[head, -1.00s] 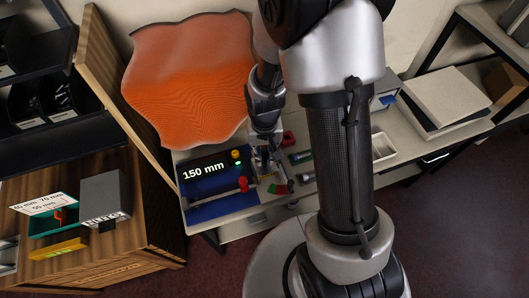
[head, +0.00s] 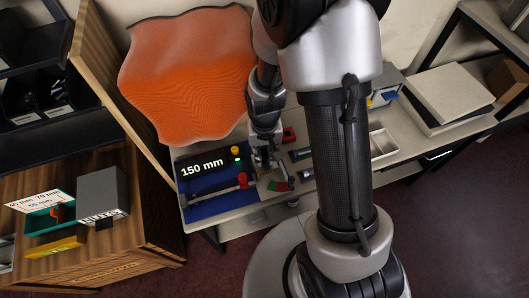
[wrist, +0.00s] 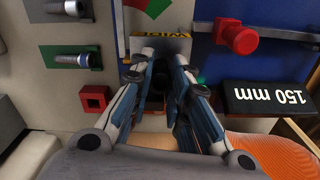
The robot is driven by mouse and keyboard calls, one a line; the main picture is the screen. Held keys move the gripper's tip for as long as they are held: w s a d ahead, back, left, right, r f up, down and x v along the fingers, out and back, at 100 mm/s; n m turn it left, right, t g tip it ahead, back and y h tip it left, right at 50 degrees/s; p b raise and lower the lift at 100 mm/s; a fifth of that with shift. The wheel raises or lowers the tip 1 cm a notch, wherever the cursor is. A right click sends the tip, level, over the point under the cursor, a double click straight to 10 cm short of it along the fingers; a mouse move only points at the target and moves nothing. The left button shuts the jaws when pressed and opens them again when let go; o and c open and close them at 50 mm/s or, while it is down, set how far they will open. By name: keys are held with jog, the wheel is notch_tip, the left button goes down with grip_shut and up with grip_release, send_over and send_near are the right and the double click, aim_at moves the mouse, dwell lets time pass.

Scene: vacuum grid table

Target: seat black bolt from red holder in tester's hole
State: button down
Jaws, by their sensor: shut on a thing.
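The tester is a blue base (head: 215,207) with a black "150 mm" display (head: 204,166) and a red knob (head: 242,180). In the wrist view its display (wrist: 272,98) and red knob (wrist: 238,38) are at the right. My gripper (head: 268,165) points down at the tester's right side; in the wrist view (wrist: 162,60) its fingers are shut on a dark thing, apparently the black bolt (wrist: 154,95), mostly hidden between them. The red holder (wrist: 95,98) is a square with a dark, empty-looking middle, left of the fingers. The tester's hole is not visible.
Two silver bolts lie on the left in the wrist view, one on a green holder (wrist: 50,57). A yellow "WIDE" label (wrist: 161,37) and a red-green dial (wrist: 148,8) are beyond the fingertips. A wavy orange panel (head: 187,75) stands behind the tester.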

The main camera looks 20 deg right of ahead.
jog(key=shift+f+b, duration=0.35)
jog(key=shift+f, duration=0.2)
jog(key=c, duration=1.4)
grip_release()
jog(key=shift+c, duration=0.2)
notch_tip(320, 180, up, 12)
notch_tip(320, 180, up, 10)
jog(key=t, duration=0.2)
send_over(264, 154)
jog(key=s, duration=0.5)
jog(key=s+r+n+t, duration=0.2)
jog(key=s+r, duration=0.4)
jog(key=s, duration=0.4)
jog(key=shift+r+t, duration=0.2)
jog(key=shift+t, duration=0.1)
